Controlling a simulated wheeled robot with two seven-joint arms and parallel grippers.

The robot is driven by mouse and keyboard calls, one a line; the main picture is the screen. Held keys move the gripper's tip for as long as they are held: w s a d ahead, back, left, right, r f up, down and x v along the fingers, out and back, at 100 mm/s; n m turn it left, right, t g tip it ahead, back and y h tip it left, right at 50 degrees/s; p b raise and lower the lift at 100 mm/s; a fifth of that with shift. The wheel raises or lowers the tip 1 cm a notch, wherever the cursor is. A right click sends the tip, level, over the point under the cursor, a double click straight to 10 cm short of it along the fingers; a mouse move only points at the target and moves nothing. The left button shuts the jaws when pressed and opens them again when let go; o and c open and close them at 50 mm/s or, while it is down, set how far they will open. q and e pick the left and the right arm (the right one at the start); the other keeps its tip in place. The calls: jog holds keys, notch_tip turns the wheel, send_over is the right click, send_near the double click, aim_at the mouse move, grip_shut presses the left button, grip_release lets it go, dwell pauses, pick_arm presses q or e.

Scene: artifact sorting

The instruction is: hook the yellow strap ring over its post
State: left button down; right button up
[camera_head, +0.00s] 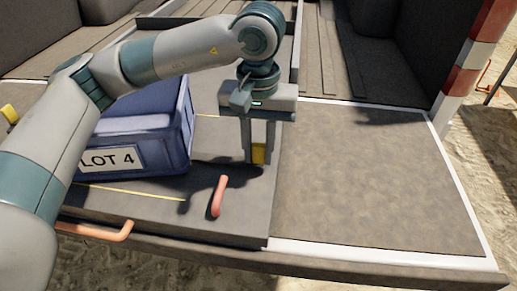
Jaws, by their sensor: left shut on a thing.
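My left gripper (259,155) points straight down over the right part of the grey sliding tray. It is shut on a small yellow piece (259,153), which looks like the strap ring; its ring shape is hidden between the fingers. A short orange-red post (218,196) stands on the tray to the left of and nearer than the gripper, apart from the yellow piece. I cannot tell for sure that it is the ring's own post. My right gripper is not in view.
A blue crate (182,128) labelled LOT 4 sits left of the gripper, partly behind my left arm. An orange handle (105,232) is on the tray's front edge. Another yellow piece (10,114) shows at far left. The brown deck (370,185) at right is clear.

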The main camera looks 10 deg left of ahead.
pick_arm(q)
jog(key=shift+f+b, duration=0.4)
jog(key=shift+b, duration=0.4)
dwell(0.5)
jog(key=c, duration=1.4)
grip_release()
jog(key=shift+r, duration=0.1)
notch_tip(320, 180, up, 17)
jog(key=shift+b, duration=0.35)
